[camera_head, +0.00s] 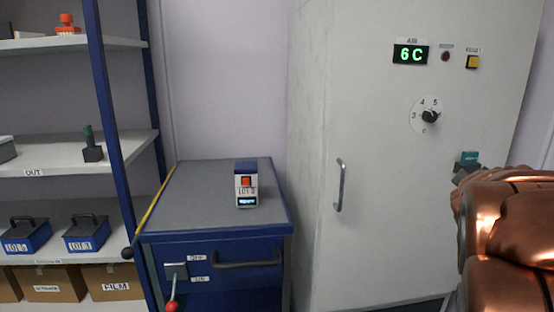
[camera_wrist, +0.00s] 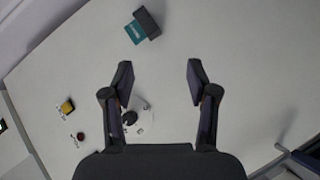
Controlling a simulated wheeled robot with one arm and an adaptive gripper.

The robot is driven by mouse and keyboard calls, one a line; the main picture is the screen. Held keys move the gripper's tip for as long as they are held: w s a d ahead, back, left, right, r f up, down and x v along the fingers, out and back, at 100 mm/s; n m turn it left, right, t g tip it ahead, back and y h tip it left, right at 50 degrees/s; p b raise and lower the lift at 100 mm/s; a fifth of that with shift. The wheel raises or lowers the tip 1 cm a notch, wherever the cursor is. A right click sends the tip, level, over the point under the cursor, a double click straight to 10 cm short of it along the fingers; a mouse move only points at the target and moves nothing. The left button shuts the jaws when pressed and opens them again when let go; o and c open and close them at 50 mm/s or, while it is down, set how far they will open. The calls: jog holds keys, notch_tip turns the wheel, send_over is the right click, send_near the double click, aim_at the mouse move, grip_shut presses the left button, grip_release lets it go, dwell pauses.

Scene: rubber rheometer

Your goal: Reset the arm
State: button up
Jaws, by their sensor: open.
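My gripper (camera_wrist: 160,80) is open and empty in the wrist view, its two dark fingers apart in front of the pale cabinet face. My copper-coloured arm fills the right edge of the head view; the gripper cannot be made out there. The tall pale cabinet (camera_head: 390,180) has a green display reading "6 C" (camera_head: 410,54), a yellow button (camera_head: 473,62), a dark red lamp (camera_head: 445,56) and a numbered dial (camera_head: 430,116). In the wrist view, the dial (camera_wrist: 132,117) appears beside and partly behind the left finger.
A teal and dark grey piece (camera_head: 468,158) is on the cabinet beside my arm. A vertical handle (camera_head: 340,185) is left of it. A blue bench (camera_head: 210,220) carries a small device (camera_head: 246,185) with a red button. Shelves (camera_head: 70,155) stand at the left.

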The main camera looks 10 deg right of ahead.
jog(key=s+a+f+m+g+y, duration=0.2)
jog(key=s+a+f+g+y, duration=0.15)
jog(key=a+f, duration=0.5)
jog(key=s+a+f+m+g+y, duration=0.25)
jog(key=s+a+f, duration=0.35)
jog(key=f, duration=0.4)
jog(key=s+a+f+g+y, duration=0.2)
jog(key=s+a+f+g, duration=0.2)
jog(key=s+a, duration=0.45)
jog(key=s+a+f+g+y, duration=0.2)
jog(key=s+a+f+g, duration=0.15)
jog(key=s+a, duration=0.5)
notch_tip(320, 180, up, 25)
jog(key=s+a+p, duration=0.1)
jog(key=p, duration=2.3)
jog(key=shift+s+r+t, duration=0.15)
jog(key=shift+s+t, duration=0.1)
jog(key=shift+t, duration=0.2)
jog(key=shift+n, duration=0.25)
